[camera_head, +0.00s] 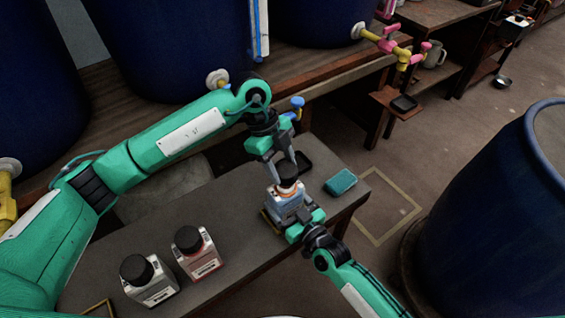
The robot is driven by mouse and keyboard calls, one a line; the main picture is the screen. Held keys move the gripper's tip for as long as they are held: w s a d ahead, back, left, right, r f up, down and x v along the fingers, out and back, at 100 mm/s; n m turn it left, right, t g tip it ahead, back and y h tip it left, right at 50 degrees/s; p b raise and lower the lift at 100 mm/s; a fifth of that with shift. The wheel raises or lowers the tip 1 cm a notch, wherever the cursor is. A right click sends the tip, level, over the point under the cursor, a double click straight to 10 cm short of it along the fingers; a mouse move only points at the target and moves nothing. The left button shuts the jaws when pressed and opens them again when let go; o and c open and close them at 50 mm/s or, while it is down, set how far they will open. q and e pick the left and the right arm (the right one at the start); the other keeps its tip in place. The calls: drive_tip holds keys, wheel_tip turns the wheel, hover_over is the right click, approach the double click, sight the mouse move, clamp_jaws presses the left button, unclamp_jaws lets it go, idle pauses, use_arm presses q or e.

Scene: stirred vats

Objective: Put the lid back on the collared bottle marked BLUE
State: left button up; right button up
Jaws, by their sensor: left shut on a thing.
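A bottle (287,205) with a pale and blue label stands on the dark table. Its lettering is too small to read. My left gripper (286,175) comes down from above and is shut on a dark lid (288,184) at the bottle's top. An orange-brown band shows just under the lid. I cannot tell whether the lid is seated or just above the neck. My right gripper (299,223) is low at the bottle's near right side, its jaws close to the body. Its fingertips are partly hidden, so I cannot tell whether they press on it.
Two black-capped bottles, one grey-labelled (149,281) and one red-labelled (196,254), stand on the table (235,262). A teal sponge (341,182) and a black dish (303,162) lie near the bottle. Large blue vats stand behind and at right (500,220).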

use_arm(q)
drive_tip(key=shift+f, duration=0.2)
drive_tip(key=shift+f, duration=0.1)
drive_tip(key=shift+f, duration=0.8)
drive_tip(key=shift+f, duration=0.65)
idle(0.3)
drive_tip(key=o, duration=1)
drive_tip(key=v, duration=1.2)
